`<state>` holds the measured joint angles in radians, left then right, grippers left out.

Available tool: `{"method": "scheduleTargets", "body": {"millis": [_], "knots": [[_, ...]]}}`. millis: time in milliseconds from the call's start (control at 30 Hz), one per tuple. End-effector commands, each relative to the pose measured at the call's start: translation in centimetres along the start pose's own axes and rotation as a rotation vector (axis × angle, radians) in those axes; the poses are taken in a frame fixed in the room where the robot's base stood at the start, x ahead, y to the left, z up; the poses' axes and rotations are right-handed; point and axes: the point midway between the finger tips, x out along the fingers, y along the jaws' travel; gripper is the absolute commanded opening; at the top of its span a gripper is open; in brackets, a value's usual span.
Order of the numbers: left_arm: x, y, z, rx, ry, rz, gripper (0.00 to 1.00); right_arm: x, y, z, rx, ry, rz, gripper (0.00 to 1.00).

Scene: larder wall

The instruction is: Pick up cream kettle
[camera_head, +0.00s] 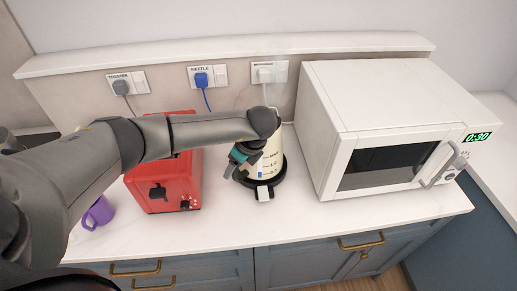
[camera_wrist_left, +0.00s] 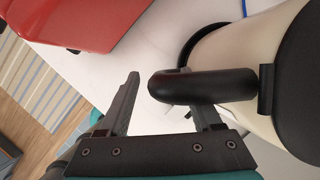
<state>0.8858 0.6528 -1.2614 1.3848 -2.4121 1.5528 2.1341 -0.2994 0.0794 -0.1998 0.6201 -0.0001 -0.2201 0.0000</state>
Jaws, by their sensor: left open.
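The cream kettle (camera_head: 271,160) stands upright on a black base on the counter, left of the microwave. My left arm crosses in front of its upper part and hides its top in the head view. My left gripper (camera_head: 238,172) is at the kettle's left side. In the left wrist view the gripper (camera_wrist_left: 162,92) is open, and the kettle's black handle (camera_wrist_left: 205,87) overlaps its right finger. The cream body (camera_wrist_left: 235,55) and dark lid (camera_wrist_left: 302,85) lie to the right. I cannot tell whether a finger touches the handle. My right gripper is out of view.
A red toaster (camera_head: 178,185) stands close left of the kettle, partly behind my arm. A white microwave (camera_head: 385,120) stands close on the right. A purple mug (camera_head: 99,212) is at the left. Sockets with plugs line the back wall. The counter front (camera_head: 225,228) is clear.

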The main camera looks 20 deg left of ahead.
Motion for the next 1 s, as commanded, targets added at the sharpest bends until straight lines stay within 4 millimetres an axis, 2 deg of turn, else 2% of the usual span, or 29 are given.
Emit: {"method": "scheduleTargets", "body": {"millis": [100, 367, 900, 1000], "knots": [[0.94, 0.07, -0.05, 0.001, 0.000, 0.002, 0.66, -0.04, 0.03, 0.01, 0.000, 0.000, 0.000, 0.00], [1.08, 0.06, -0.06, 0.002, 0.000, 0.000, 0.66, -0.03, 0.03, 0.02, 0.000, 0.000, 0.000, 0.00], [1.04, 0.04, -0.02, 0.000, 0.000, 0.000, 0.05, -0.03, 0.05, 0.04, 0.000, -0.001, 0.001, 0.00], [1.04, 0.04, -0.02, 0.000, 0.000, 0.000, 0.00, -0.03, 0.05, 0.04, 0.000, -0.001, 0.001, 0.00]]}}
